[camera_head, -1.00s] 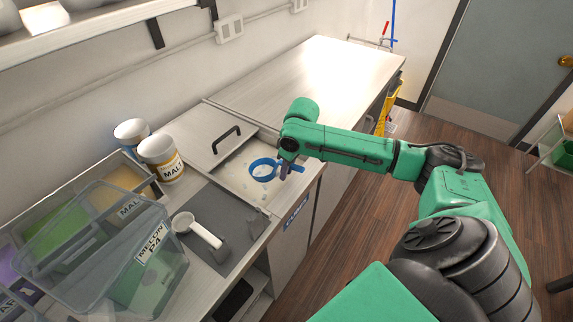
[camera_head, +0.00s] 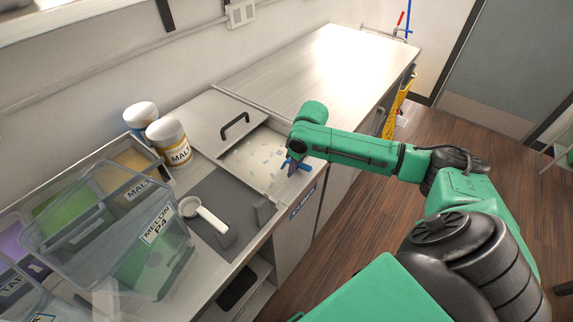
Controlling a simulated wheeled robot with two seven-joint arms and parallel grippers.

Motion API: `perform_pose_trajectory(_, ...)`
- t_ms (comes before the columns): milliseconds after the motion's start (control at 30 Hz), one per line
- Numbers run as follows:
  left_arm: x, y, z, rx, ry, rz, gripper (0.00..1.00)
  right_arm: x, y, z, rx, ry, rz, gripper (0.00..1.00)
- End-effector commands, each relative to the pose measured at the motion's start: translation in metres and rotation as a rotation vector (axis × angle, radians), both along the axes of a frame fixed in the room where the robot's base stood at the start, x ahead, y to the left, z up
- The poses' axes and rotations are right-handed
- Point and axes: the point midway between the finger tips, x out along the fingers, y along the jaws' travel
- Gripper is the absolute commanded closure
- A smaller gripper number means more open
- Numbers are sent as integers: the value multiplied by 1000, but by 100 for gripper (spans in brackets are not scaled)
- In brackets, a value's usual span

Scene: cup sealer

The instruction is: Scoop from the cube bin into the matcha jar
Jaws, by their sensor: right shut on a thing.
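The cube bin (camera_head: 250,165) is a recess in the counter, half uncovered, with small pale cubes scattered in it. My right gripper (camera_head: 292,168) is at the bin's right edge, shut on a blue scoop (camera_head: 298,163). Only a short blue part of the scoop shows beside the fingers; its bowl is hidden or turned edge-on, so I cannot tell whether it holds cubes. No jar labelled matcha can be made out. My left gripper is not in view.
A lid with a black handle (camera_head: 235,125) covers the bin's back part. Two malt jars (camera_head: 168,142) and a clear tub labelled melon (camera_head: 110,225) stand left. The far counter (camera_head: 325,70) is clear.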

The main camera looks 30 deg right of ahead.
Motion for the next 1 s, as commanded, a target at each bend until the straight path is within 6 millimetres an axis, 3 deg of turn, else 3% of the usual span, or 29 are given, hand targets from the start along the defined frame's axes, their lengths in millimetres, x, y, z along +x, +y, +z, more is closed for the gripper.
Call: perform_pose_trajectory(1000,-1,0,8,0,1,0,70,0,0,-3,1,-2,0,100)
